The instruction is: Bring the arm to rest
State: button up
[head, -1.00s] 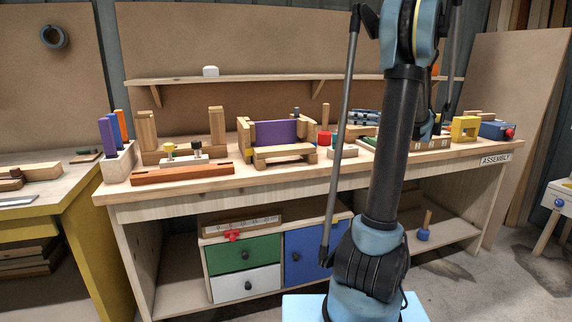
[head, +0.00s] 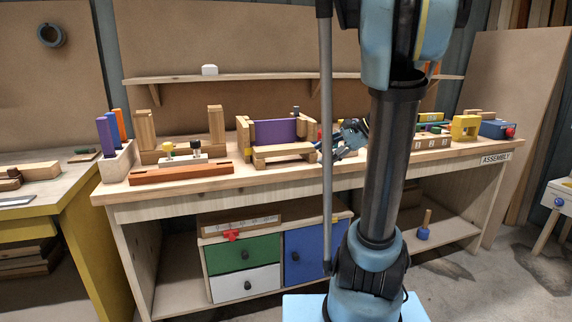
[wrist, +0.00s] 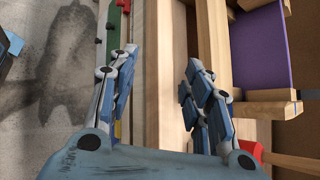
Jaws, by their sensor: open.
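My arm (head: 385,165) stands upright in the middle of the head view, bent at the elbow near the top edge. My gripper (head: 346,138) reaches over the front of the workbench (head: 130,190), partly hidden behind my arm. In the wrist view my gripper (wrist: 160,68) has its two blue fingers spread apart with nothing between them. The bench's wooden front edge (wrist: 168,100) lies beneath the fingers. Whether the fingers touch anything below cannot be told.
A wooden frame with a purple panel (head: 275,132) stands just left of my gripper. A red piece (wrist: 250,150) lies near the right finger in the wrist view. A yellow block (head: 465,127) and blue box (head: 497,129) stand farther right. Open floor (wrist: 60,100) shows left of the bench.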

jog(key=s+d+f+n+h, duration=0.2)
jog(key=s+f+n+h, duration=0.3)
jog(key=s, duration=0.6)
jog(key=s+d+f+n+g+h, duration=0.1)
jog(key=s+d+f+n+h, duration=0.2)
jog(key=s+f+n, duration=0.6)
notch_tip(320, 180, down, 4)
jog(key=s+h, duration=0.1)
jog(key=s, duration=0.2)
jog(key=shift+d+r+n+h, duration=0.2)
jog(key=shift+n+h, duration=0.1)
jog(key=shift+h, duration=0.1)
